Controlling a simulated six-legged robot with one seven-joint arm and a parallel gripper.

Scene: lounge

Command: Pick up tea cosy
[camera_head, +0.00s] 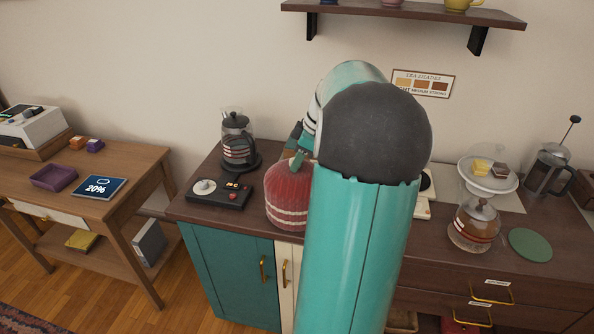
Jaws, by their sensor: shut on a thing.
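The tea cosy (284,198) is a domed, reddish-pink knitted cover with pale stripes near its lower edge. It is at the front left part of the dark wooden cabinet top, partly hidden on its right by my teal arm. My gripper (297,160) is at the top of the cosy, with a teal finger seen there, and it is shut on the cosy. Most of the gripper is hidden behind my arm's dark joint. I cannot tell whether the cosy's base touches the cabinet top.
A black device with a dial (219,194) is close left of the cosy. A glass pot with a dark lid (238,140) stands behind it. Right of my arm are a glass teapot (477,222), a green disc (530,245), a cake stand (488,181) and a French press (546,170). A wall shelf (405,11) hangs above.

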